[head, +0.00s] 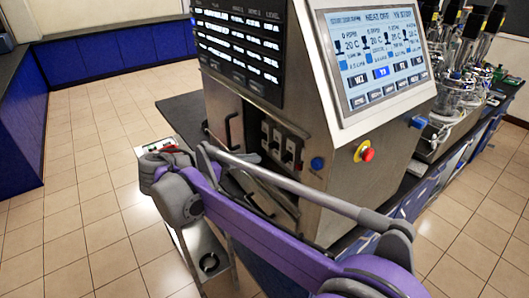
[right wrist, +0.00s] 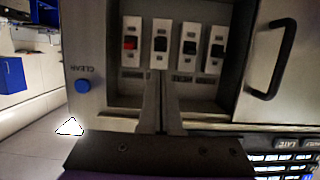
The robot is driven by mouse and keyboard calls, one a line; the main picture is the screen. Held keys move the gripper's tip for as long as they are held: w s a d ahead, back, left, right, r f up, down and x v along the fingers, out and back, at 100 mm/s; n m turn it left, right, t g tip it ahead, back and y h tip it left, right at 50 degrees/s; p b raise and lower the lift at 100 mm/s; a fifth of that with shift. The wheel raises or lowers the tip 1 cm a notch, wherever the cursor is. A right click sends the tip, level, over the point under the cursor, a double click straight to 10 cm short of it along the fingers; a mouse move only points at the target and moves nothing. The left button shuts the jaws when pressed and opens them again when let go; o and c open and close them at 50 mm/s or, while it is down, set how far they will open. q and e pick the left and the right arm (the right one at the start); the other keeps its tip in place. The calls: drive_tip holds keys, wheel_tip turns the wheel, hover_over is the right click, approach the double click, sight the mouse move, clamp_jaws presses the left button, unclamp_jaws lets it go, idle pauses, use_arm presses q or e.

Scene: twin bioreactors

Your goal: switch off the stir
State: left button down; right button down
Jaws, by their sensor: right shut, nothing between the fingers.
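A row of several rocker switches (right wrist: 189,48) sits in a recess of the steel control cabinet (head: 365,165), upside down in the right wrist view. The leftmost switch there (right wrist: 130,43) shows red; the others show black rockers. Their small labels are unreadable, so I cannot tell which is the stir switch. In the head view the switches (head: 289,152) show above my purple arm. My right gripper (right wrist: 161,88) is shut and empty, its fingers pointing into the recess near the switches; contact cannot be judged. In the head view its fingertips are hard to make out. My left gripper is not in view.
A blue button (right wrist: 82,86) marked CLEAR is beside the recess, and a red emergency stop (head: 366,154) is farther right. A black handle (right wrist: 272,60) flanks the recess. A touch screen (head: 372,55) tops the cabinet; glass vessels (head: 462,90) stand behind it.

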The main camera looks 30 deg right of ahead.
drive_tip(key=a, duration=0.3)
drive_tip(key=shift+d, duration=0.1)
idle(0.3)
